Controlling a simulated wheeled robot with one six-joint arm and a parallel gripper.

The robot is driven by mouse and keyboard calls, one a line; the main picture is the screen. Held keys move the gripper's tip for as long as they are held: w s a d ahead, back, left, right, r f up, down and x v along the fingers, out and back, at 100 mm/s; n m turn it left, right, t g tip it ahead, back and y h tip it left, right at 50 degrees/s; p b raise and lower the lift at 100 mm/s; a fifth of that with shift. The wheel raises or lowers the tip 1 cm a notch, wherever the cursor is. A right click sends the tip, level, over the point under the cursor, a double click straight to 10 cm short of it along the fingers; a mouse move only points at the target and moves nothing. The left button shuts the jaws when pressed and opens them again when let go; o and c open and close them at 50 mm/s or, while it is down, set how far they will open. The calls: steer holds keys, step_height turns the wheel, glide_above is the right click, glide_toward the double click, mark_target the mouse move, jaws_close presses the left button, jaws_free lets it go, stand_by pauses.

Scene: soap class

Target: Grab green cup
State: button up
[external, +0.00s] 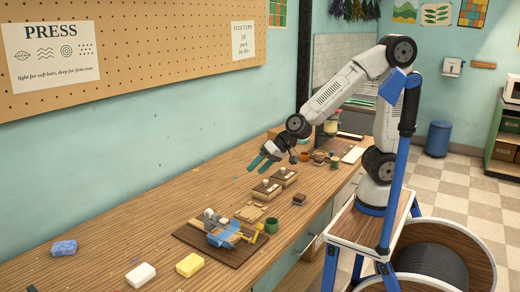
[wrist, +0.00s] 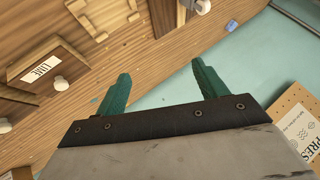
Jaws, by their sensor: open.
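A yellow soap bar (external: 190,265) lies in front. The left bench is mostly clear.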

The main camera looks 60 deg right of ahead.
mark_target(268, 223)
steer(key=a+f+h, duration=0.1)
steer(key=a+f, duration=0.1)
steer(key=f, duration=0.1)
steer(key=s+a+f+m+t+h, duration=0.1)
steer(key=a+f, duration=0.1)
steer(key=f, duration=0.1)
steer(key=a+f+m+t+h, duration=0.1)
steer(key=a+f, duration=0.1)
steer(key=f, duration=0.2)
steer(key=shift+s+a+f, duration=0.1)
steer(key=shift+s+a, duration=0.25)
steer(key=shift+s, duration=0.05)
steer(key=s+f+h, duration=0.1)
steer(key=s+f+t+h, duration=0.1)
steer(key=f, duration=0.1)
steer(key=s+f+t+h, duration=0.1)
steer(key=s, duration=0.1)
steer(key=shift+d+f+m+h, duration=0.25)
steer(key=shift+f+m+h, duration=0.05)
steer(key=shift+f+h, duration=0.1)
steer(key=s, duration=0.2)
steer(key=s+f+t+h, duration=0.1)
steer(key=s, duration=0.1)
steer(key=s+f+n+t, duration=0.1)
steer(key=s, duration=0.1)
steer(key=shift+s+h, duration=0.2)
steer(key=shift+h, duration=0.2)
steer(key=shift+x, duration=2.4)
steer(key=shift+r, duration=0.15)
steer(key=shift+c, duration=0.2)
